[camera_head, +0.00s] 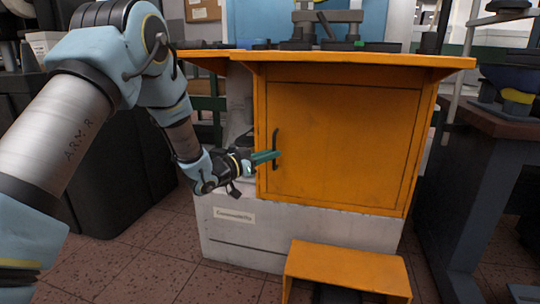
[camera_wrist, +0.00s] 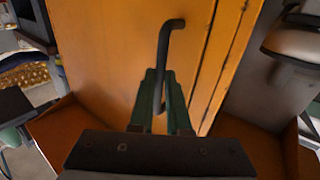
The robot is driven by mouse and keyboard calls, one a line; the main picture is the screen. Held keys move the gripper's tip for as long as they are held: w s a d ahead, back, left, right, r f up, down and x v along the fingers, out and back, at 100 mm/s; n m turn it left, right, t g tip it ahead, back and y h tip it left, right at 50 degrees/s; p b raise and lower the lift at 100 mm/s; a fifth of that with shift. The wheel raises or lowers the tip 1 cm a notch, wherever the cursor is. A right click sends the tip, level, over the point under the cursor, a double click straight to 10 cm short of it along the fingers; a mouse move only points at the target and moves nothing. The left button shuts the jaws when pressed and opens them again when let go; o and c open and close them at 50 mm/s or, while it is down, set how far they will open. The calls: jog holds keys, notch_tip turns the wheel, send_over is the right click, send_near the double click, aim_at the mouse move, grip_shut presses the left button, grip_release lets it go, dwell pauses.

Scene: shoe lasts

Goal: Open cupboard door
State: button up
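The orange cupboard (camera_head: 345,150) has a flat door (camera_head: 340,140) that sits flush in its frame, shut. A dark bar handle (camera_head: 275,148) stands upright near the door's left edge. It also shows in the wrist view (camera_wrist: 166,45), with its upper bend clear. My gripper (camera_head: 265,157) comes in from the left at the handle's middle to lower part. In the wrist view its green fingers (camera_wrist: 160,80) are close together, one on each side of the handle's lower part, and look shut on it. The exact contact is partly hidden.
The cupboard stands on a white base cabinet (camera_head: 300,230). A low orange step (camera_head: 345,266) stands in front. A dark workbench (camera_head: 480,180) is close on the right. Tiled floor (camera_head: 130,265) is free at the front left.

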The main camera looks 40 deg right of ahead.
grip_shut()
dwell(0.8)
